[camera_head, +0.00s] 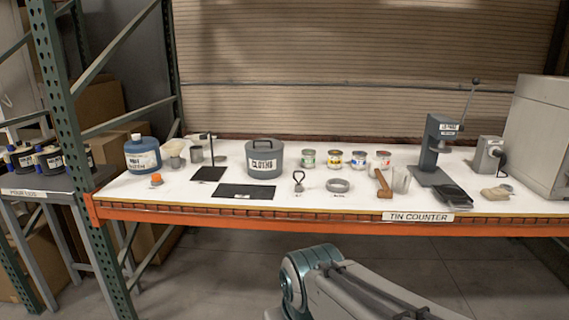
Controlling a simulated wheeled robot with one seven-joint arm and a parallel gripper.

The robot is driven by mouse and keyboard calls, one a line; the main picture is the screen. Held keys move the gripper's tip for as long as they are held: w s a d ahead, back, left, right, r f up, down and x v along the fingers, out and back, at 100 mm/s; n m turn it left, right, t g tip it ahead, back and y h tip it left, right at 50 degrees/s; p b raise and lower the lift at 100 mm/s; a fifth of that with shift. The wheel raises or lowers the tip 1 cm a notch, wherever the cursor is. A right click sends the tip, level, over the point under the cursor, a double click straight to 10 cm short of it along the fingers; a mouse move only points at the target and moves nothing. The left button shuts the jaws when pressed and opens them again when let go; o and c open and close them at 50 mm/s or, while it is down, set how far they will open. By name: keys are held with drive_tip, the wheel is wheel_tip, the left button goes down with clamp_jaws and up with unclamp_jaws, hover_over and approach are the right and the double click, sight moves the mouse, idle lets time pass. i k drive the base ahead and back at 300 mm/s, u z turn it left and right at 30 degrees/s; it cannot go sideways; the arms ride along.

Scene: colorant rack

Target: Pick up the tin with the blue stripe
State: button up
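Several small tins stand in a row on the white tin counter (230,208), right of the large grey lidded pot. From left to right they are a tin with a green label (308,159), a tin with a yellow-orange label (335,159), a tin with what looks like a blue stripe (358,160), and a tin with a red label (383,160). The labels are small and hard to read. Part of my arm shows low in the picture, in front of the counter and well apart from the tins. My gripper is out of view.
Before the tins lie a ring (338,185), a looped tool (298,181), a wooden-handled tool (382,184) and a clear cup (401,180). The grey pot (264,160) stands left. A lever press (436,150) stands right. Green uprights (62,110) frame the left side.

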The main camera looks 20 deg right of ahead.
sight(358, 162)
drive_tip(key=u, duration=0.1)
drive_tip(key=k, duration=0.7)
drive_tip(key=z, duration=0.85)
drive_tip(key=i, duration=0.5)
drive_tip(key=z, duration=0.05)
